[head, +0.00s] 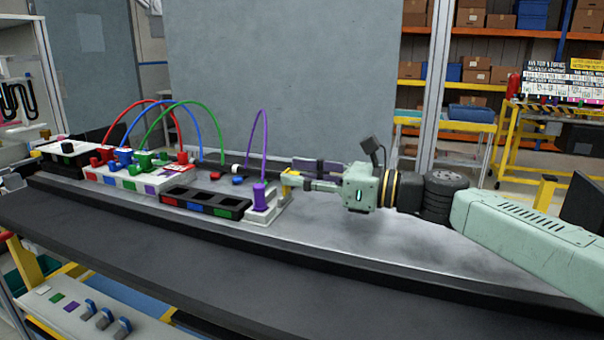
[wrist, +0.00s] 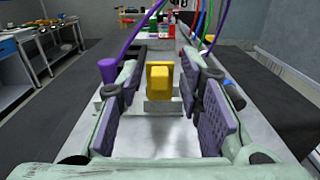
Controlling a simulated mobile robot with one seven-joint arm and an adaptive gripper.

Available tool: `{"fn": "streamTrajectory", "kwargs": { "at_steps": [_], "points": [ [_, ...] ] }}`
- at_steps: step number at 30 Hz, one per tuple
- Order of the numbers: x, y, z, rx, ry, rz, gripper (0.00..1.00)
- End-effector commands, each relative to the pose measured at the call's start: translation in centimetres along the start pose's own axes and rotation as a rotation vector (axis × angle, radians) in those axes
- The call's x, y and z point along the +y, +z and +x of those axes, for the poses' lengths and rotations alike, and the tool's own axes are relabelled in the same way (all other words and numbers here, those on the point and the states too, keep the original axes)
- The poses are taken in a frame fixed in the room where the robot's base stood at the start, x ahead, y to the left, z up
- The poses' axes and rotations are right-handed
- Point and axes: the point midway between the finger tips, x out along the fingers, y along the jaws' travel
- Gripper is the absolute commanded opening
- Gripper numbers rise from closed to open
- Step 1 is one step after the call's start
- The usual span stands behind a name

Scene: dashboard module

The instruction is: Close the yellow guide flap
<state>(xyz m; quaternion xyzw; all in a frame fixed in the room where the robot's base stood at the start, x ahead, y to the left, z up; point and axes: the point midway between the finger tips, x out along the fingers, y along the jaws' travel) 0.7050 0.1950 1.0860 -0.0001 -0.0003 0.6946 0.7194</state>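The yellow guide flap (wrist: 158,80) is in the middle of the wrist view, standing up from a light grey base. In the head view the yellow flap (head: 287,183) shows as a small piece just right of the purple connector, partly hidden by my gripper. My gripper (head: 299,176) reaches in from the right, low over the bench. In the wrist view its two fingers with purple pads (wrist: 160,100) are spread wide, one on each side of the flap. A gap shows between each pad and the flap, and nothing is held. The flap's exact angle is hard to tell.
The purple connector (head: 260,198) with its upright cable stands close left of the flap. A black tray with colored sockets (head: 205,203) and a white module (head: 135,178) with looping cables lie further left. The bench top (head: 390,245) in front and right is clear.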

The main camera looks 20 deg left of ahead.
Motion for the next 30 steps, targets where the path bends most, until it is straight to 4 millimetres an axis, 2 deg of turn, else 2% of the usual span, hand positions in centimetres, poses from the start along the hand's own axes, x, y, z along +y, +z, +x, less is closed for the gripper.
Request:
{"fn": "streamTrajectory", "kwargs": {
  "at_steps": [5, 20, 30],
  "points": [
    [0.00, -0.02, -0.01, 0.000, 0.000, 0.000, 0.33],
    [-0.02, -0.02, -0.04, 0.000, -0.001, 0.000, 0.00],
    [-0.01, 0.16, 0.03, 0.011, -0.001, -0.001, 0.00]
  ]
}}
